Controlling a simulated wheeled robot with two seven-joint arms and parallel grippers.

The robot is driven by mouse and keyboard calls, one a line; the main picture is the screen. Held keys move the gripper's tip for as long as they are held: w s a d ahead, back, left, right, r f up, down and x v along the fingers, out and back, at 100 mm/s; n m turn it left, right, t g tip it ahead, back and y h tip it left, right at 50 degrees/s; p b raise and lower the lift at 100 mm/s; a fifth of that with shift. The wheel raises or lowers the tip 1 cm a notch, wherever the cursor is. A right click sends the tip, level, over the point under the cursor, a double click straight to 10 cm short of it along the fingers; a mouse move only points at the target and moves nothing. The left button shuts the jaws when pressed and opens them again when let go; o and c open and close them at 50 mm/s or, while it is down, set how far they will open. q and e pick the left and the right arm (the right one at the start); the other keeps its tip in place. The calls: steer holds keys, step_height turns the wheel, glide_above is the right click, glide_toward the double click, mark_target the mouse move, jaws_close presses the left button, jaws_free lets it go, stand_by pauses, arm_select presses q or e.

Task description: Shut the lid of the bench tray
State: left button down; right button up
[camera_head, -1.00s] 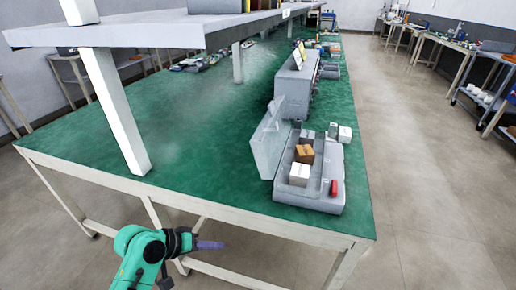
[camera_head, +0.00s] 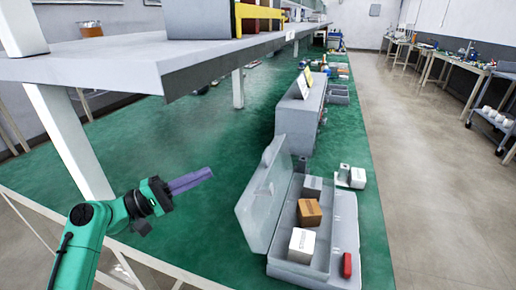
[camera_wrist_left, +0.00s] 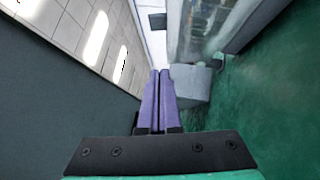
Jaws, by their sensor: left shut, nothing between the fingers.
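The bench tray (camera_head: 343,240) is a grey box on the green bench top, in the right half of the head view. Its clear lid (camera_head: 262,195) stands open, tilted up along the tray's left side. Inside are a white box (camera_head: 301,245), a brown box (camera_head: 309,212) and a grey box (camera_head: 312,187). My left gripper (camera_head: 210,173), with purple fingers, is shut and empty above the bench, left of the lid and apart from it. Its fingers also show in the left wrist view (camera_wrist_left: 158,80). My right gripper is not in view.
A red item (camera_head: 347,265) lies at the tray's front right. A small white box (camera_head: 357,178) stands behind the tray. A grey cabinet (camera_head: 300,118) stands farther back. A shelf (camera_head: 150,60) on white posts overhangs the bench at the left.

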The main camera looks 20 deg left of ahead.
arm_select(q)
steer(key=w+d+r+p, duration=0.3)
steer(key=w+d+p, duration=0.2)
steer(key=d, duration=0.6)
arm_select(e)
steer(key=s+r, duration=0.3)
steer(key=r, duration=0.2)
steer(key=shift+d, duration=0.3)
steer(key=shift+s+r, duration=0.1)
arm_select(q)
steer(key=shift+r, duration=0.1)
